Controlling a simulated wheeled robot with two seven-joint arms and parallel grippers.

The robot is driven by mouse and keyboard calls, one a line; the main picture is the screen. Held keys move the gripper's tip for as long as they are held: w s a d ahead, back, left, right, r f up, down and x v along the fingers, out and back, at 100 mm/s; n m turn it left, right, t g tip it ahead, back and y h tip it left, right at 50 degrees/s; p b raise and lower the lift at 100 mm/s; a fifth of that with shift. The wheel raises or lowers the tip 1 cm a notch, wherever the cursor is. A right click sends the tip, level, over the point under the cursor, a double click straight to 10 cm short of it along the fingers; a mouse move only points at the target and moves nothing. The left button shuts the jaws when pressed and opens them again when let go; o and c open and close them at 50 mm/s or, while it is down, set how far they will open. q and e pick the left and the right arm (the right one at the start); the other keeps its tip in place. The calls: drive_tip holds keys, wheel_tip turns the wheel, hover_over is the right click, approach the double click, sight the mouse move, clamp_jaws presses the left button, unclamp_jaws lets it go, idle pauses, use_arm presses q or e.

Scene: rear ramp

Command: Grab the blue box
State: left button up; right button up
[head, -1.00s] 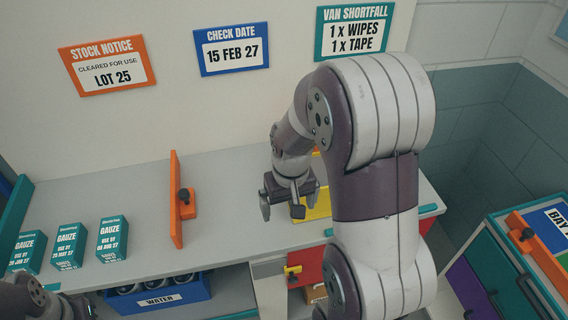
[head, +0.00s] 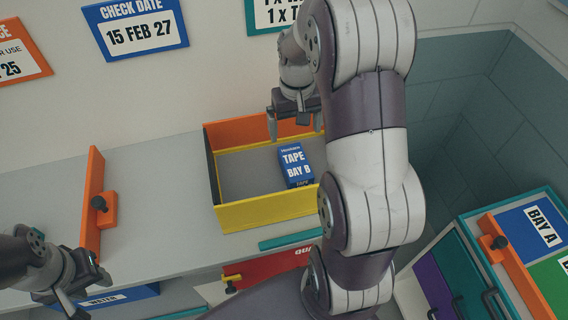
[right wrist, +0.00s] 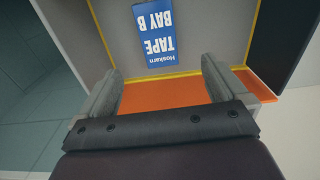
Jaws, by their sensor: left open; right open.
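The blue box (head: 293,165), labelled TAPE BAY B, stands in an open bin (head: 268,212) with a yellow front wall and an orange back wall, toward the bin's right side. My right gripper (head: 295,125) is open and empty over the bin's orange back wall, behind the box in the head view. In the right wrist view the blue box (right wrist: 153,38) lies beyond the open fingers (right wrist: 160,80), apart from them. My left gripper (head: 86,292) is open and empty at the lower left, well away from the box.
An orange upright divider (head: 95,205) with a black knob stands on the grey counter (head: 160,205) left of the bin. A blue WATER crate (head: 140,292) sits below. A cabinet with coloured drawers and a BAY A label (head: 543,226) is at the right.

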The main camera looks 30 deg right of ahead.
wheel_tip(320, 180, down, 3)
drive_tip(key=b, duration=0.2)
hover_over(295, 161)
drive_tip(key=f, duration=0.4)
drive_tip(key=shift+w+a+f+p, duration=0.1)
drive_tip(key=shift+w+a+p, duration=0.05)
drive_tip(key=shift+w+p, duration=0.2)
drive_tip(key=f, duration=0.2)
drive_tip(key=f+p, duration=0.1)
drive_tip(key=f, duration=0.5)
drive_tip(key=shift+s, duration=0.4)
drive_tip(key=shift+d+f, duration=0.2)
drive_tip(key=shift+f, duration=0.05)
drive_tip(key=c, duration=0.5)
use_arm(q)
drive_tip(key=shift+w+d+f, duration=0.15)
drive_tip(key=shift+w+f, duration=0.05)
drive_tip(key=shift+f, duration=0.3)
use_arm(e)
drive_tip(key=shift+r, duration=0.1)
drive_tip(key=c, duration=0.7)
